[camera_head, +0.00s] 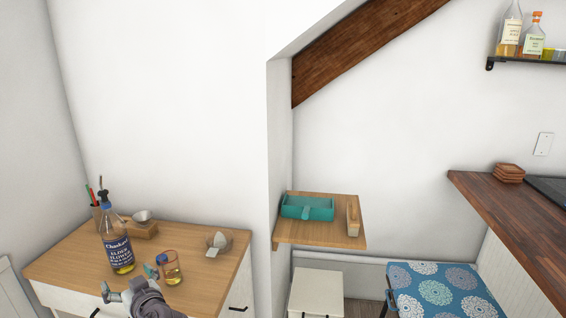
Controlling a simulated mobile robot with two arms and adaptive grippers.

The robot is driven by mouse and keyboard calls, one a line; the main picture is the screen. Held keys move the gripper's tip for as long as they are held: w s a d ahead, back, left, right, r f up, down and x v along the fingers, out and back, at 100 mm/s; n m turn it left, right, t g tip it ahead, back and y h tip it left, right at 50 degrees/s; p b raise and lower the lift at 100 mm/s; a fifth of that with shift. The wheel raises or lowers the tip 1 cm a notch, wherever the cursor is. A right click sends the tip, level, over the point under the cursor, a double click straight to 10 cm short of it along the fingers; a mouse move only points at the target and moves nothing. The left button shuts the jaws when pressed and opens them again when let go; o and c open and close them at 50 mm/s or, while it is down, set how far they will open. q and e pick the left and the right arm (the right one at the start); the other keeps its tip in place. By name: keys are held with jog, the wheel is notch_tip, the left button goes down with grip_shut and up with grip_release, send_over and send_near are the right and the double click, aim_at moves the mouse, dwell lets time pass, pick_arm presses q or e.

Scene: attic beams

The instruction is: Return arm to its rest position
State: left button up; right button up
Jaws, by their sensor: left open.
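My left gripper (129,282) shows at the bottom of the head view, over the front of the wooden-topped cabinet (65,268). Its fingers are spread apart and I see nothing between them. A labelled bottle (117,243) stands upright just behind it. A glass (172,270) with amber contents stands close to its right; I cannot tell whether they touch. My right gripper is not in view.
A wall shelf (300,233) holds a teal tray (307,208) and a brush (352,218). A dark wooden counter (508,215) and a patterned blue seat (440,290) are at right.

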pick_arm(q)
jog(key=s+d+f+m+g+h, duration=0.2)
jog(key=s+d+f+m+h, duration=0.1)
jog(key=s+f, duration=0.6)
jog(key=s+d+f+m+g+h, duration=0.2)
jog(key=s+d+m+h, duration=0.1)
jog(key=s+d, duration=0.4)
jog(key=s+d+f+m+g+h, duration=0.1)
jog(key=s+d+f+m+h, duration=0.2)
jog(key=s, duration=0.6)
jog(key=s+d+f+m+g+h, duration=0.2)
jog(key=s+d+h, duration=0.2)
jog(key=s+d, duration=0.35)
notch_tip(320, 180, down, 26)
jog(key=s+g, duration=0.1)
jog(key=s, duration=0.1)
jog(key=s+a+f+g, duration=0.1)
jog(key=s+a+f, duration=0.2)
jog(key=s+f, duration=1.2)
jog(key=shift+a+f+m, duration=0.15)
jog(key=shift+f+m, duration=0.25)
jog(key=shift+f, duration=0.05)
